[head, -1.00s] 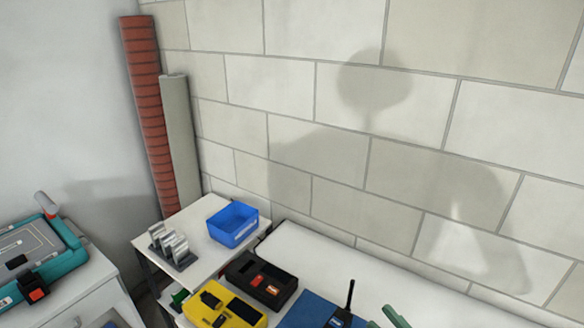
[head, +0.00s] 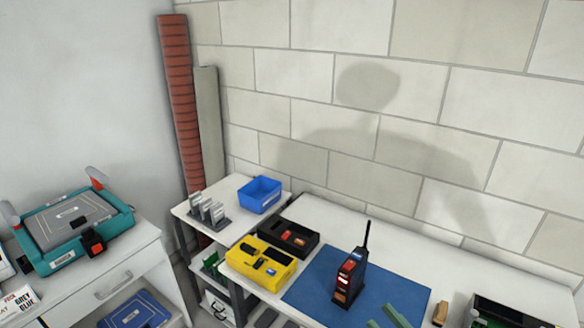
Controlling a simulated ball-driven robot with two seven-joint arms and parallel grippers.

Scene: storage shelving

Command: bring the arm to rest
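My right gripper (head: 382,315) shows only as two green fingertips at the bottom edge, over the right part of the blue mat (head: 322,284). The fingertips are apart, with nothing visible between them. The rest of that arm is below the frame. My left gripper is not in view. A black handheld radio (head: 345,281) with a tall antenna and lit orange marks stands upright on the mat, left of the fingertips and apart from them.
A yellow case (head: 261,264) and a black case (head: 288,238) stand left of the mat. A blue bin (head: 260,195) and a grey rack (head: 209,211) sit on the side shelf. A dark open box (head: 505,312) is at lower right. A teal-framed device (head: 72,227) stands on the left cabinet.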

